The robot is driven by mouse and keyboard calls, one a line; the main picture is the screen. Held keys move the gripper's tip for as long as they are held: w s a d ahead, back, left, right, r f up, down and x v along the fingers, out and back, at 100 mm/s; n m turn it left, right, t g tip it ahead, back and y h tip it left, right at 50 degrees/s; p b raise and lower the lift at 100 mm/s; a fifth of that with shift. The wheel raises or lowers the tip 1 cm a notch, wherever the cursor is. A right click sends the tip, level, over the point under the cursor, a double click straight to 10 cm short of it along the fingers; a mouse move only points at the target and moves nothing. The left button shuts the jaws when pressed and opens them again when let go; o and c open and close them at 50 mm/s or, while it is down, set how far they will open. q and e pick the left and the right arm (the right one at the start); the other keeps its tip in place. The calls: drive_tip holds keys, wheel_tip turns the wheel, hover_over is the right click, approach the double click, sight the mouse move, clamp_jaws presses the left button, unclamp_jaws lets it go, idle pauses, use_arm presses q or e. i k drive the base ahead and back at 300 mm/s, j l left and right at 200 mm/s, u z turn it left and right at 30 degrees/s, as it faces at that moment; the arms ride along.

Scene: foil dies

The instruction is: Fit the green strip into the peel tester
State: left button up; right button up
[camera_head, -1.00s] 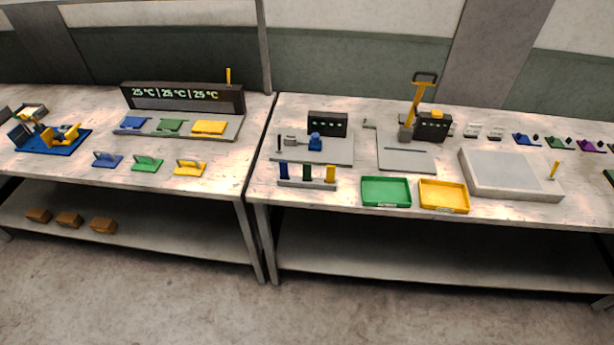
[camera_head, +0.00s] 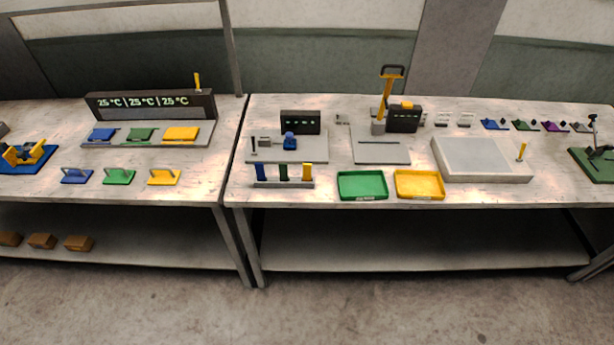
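The green strip (camera_head: 283,172) stands upright in a small grey rack (camera_head: 284,184) near the front of the right bench, between a blue strip (camera_head: 260,172) and a yellow strip (camera_head: 307,171). A grey-based device with a blue clamp-like part (camera_head: 290,141) and a dark display (camera_head: 300,122) stands just behind the rack; it looks like the peel tester, though no label is readable. Neither of my grippers shows in this view.
A green tray (camera_head: 362,196) and a yellow tray (camera_head: 419,196) lie right of the rack at the front edge. Behind them is a plate with a yellow-handled press (camera_head: 386,95). A large grey slab (camera_head: 482,158) lies further right. The left bench (camera_head: 210,190) holds coloured plates. The floor in front is clear.

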sight(312, 142)
drive_tip(key=i+j, duration=0.45)
drive_tip(key=i, duration=0.2)
drive_tip(key=i+j, duration=0.45)
drive_tip(key=i, duration=0.15)
